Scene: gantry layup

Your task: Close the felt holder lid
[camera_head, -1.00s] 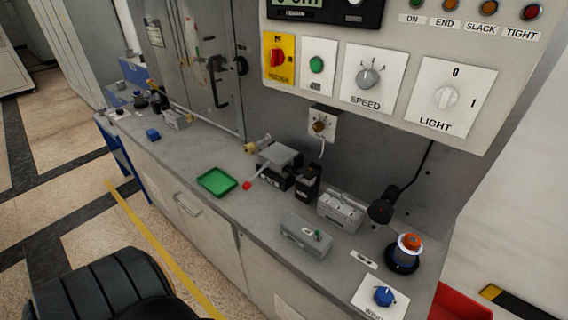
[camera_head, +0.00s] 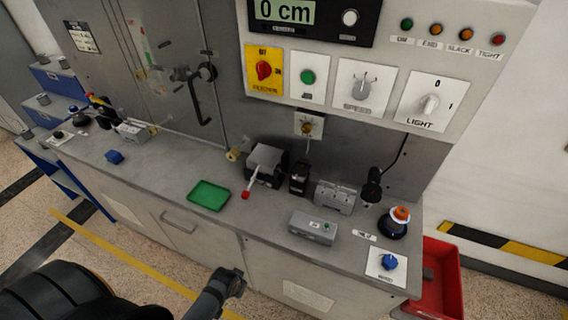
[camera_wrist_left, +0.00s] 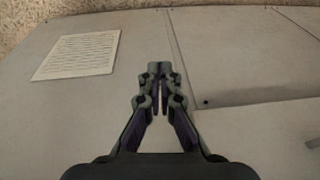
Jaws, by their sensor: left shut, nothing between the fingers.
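No part in view is labelled as the felt holder. A grey metal box with fittings on its upper face (camera_head: 335,197) stands towards the right of the bench; I cannot tell whether it is the holder or how its lid stands. My left gripper (camera_head: 236,277) is low in front of the cabinet, below the bench edge and apart from both boxes. In the left wrist view it (camera_wrist_left: 159,72) is shut and empty, facing the cabinet front. My right gripper is out of view.
A grey block with a red-tipped lever (camera_head: 264,164), a green tray (camera_head: 209,195), a black block (camera_head: 299,178), an orange-topped knob (camera_head: 400,213) and a blue knob (camera_head: 388,262) crowd the bench. The control panel (camera_head: 380,60) overhangs behind. Bare bench lies left of the tray.

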